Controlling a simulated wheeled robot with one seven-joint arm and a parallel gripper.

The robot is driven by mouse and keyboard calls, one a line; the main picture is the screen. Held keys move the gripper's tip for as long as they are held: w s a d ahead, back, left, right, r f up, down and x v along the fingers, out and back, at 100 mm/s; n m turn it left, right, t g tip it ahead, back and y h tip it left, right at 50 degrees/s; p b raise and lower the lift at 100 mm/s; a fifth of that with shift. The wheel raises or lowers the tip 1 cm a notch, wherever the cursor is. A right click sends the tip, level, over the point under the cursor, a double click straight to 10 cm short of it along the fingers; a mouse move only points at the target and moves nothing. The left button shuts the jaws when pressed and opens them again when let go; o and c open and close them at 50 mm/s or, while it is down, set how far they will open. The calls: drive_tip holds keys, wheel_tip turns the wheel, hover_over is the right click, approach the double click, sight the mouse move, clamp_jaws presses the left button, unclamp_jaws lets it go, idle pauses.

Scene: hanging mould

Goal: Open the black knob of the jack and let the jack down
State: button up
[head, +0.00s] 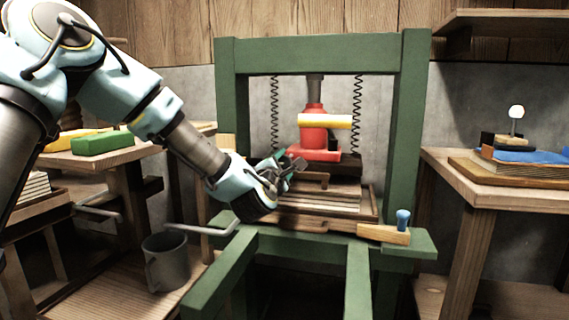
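The red jack (314,130) stands upright inside a green press frame (229,95), with a grey ram above it. A yellow bar (324,121) crosses its front. My gripper (290,165) reaches in from the left, its dark fingers just left of the jack's base and in front of it.
Two springs (357,115) hang from the top beam beside the jack. Slatted wooden boards (325,203) lie below it. A grey mug (166,262) stands on the low left shelf. A blue-topped peg (403,220) stands at the frame's right front. A wooden table (470,188) is at right.

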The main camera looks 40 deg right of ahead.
drive_tip(key=o, duration=0.5)
drive_tip(key=shift+f, duration=0.35)
drive_tip(key=shift+c, duration=0.2)
drive_tip(key=v, duration=1)
drive_tip(key=shift+s+a+r, duration=0.2)
drive_tip(key=shift+a+r, duration=0.05)
drive_tip(key=shift+a, duration=0.1)
